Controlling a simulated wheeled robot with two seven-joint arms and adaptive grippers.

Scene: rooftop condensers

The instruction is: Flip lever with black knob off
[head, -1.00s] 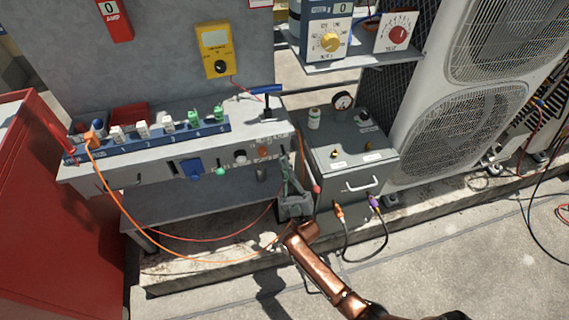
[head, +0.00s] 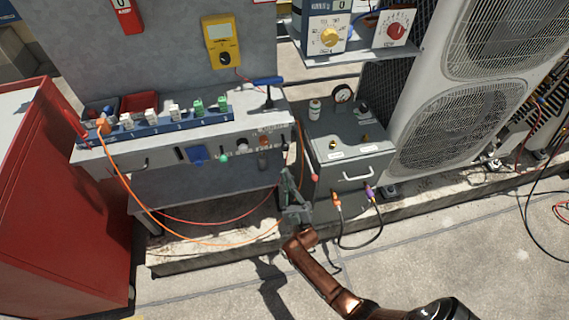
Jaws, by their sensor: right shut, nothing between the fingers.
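The grey bench front panel (head: 120,164) carries a row of small controls. My right gripper (head: 287,173) is shut and empty, pointing up. In the picture it is just below the bench's right end, left of the grey box; I see no contact with a control. My left gripper is out of view.
A grey box (head: 345,150) with a white handle and a red-knobbed lever (head: 314,177) stands right of my gripper. Orange cables (head: 160,218) hang below the bench. A red cabinet (head: 60,210) is left, a large condenser (head: 450,120) right. The front floor is mostly clear.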

